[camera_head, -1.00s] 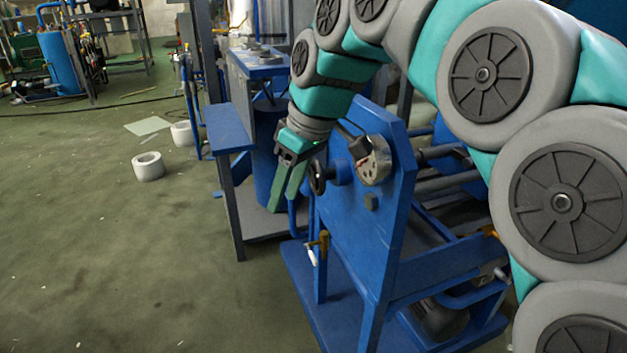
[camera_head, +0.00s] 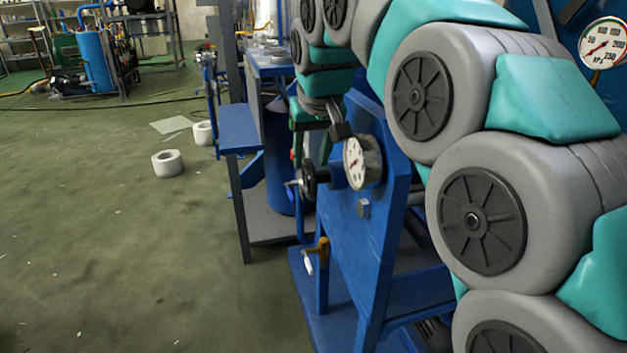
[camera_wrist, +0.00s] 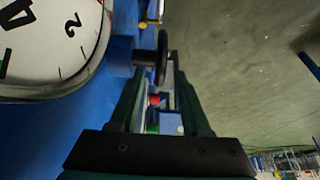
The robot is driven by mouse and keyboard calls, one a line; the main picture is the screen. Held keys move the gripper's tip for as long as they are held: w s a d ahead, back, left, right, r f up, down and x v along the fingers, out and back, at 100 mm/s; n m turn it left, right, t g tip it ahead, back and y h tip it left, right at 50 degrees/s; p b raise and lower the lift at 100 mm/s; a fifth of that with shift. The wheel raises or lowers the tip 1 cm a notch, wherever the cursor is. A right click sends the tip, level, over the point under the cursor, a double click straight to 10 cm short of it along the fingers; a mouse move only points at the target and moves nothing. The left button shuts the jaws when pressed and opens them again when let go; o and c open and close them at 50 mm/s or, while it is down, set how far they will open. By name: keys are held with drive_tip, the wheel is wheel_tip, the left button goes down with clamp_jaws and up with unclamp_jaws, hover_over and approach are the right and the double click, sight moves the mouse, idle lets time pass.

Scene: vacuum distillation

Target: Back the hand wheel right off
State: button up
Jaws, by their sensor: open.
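The black hand wheel (camera_head: 308,180) stands on a short stem on the left side of the blue panel (camera_head: 385,215), beside a round white-faced gauge (camera_head: 357,163). In the wrist view the wheel (camera_wrist: 163,58) shows edge-on, with the gauge face (camera_wrist: 45,40) large at left. My gripper (camera_head: 308,150) is open, at the far side of the wheel in the head view and partly hidden. In the wrist view my fingers (camera_wrist: 158,75) reach toward the wheel, whose rim shows between the tips. I cannot tell whether they touch it.
A blue ledge (camera_head: 238,130) juts out left of the wheel. White rolls (camera_head: 168,164) lie on the floor. The green floor (camera_head: 120,260) at left is mostly clear.

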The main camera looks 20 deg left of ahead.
sight(308, 179)
drive_tip(key=x, duration=0.7)
drive_tip(key=shift+f, duration=0.15)
drive_tip(key=shift+c, duration=0.3)
clamp_jaws()
